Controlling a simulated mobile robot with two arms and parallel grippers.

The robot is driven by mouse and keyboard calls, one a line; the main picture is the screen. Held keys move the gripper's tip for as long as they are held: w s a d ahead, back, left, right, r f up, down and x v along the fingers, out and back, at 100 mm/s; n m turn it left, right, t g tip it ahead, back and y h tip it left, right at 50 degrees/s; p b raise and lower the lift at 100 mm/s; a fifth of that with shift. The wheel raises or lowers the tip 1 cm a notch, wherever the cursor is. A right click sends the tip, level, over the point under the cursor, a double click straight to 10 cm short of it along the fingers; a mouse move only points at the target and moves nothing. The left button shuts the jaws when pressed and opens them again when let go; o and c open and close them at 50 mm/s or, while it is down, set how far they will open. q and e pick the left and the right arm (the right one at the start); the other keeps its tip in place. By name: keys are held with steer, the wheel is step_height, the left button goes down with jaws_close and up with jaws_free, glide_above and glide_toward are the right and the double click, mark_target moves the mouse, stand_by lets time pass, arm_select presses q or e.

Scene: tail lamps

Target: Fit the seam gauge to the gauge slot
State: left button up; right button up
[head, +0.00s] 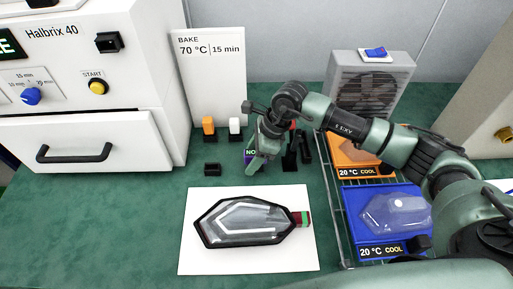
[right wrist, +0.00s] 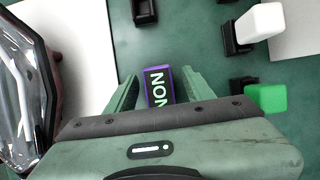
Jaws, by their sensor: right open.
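A small dark block with purple edges and pale lettering (right wrist: 158,86), which I take for the seam gauge, lies between the fingers of my right gripper (right wrist: 160,80). In the head view, part of this gauge (head: 249,155) shows beside my right gripper (head: 262,150), which points down at the table. The gripper is open, with a finger on each side of the gauge; I cannot tell whether they touch it. An empty black holder (head: 212,169) stands left of the gauge; whether it is the gauge slot is unclear. My left gripper is out of view.
A tail lamp (head: 243,222) lies on a white sheet (head: 300,262) in front. Orange (head: 208,125) and white (head: 235,127) blocks stand behind in black holders. A green block (right wrist: 266,97) is near my right finger. A wire rack (head: 334,215) with cooling trays is right, an oven (head: 80,90) left.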

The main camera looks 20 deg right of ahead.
mark_target(250, 152)
steer(key=shift+f, duration=0.2)
steer(key=shift+c, duration=0.3)
jaws_close()
steer(key=shift+w+r, duration=0.1)
steer(key=shift+r, duration=0.1)
steer(key=shift+w+a+r+p, duration=0.15)
steer(key=shift+r+p, duration=0.1)
steer(key=shift+r, duration=0.3)
steer(key=shift+w+d+r+p, duration=0.15)
steer(key=shift+r+p, duration=0.1)
steer(key=shift+r, duration=0.25)
steer(key=shift+s+r, duration=0.35)
steer(key=shift+r, duration=0.15)
steer(key=shift+w+f, duration=0.1)
steer(key=shift+f, duration=0.1)
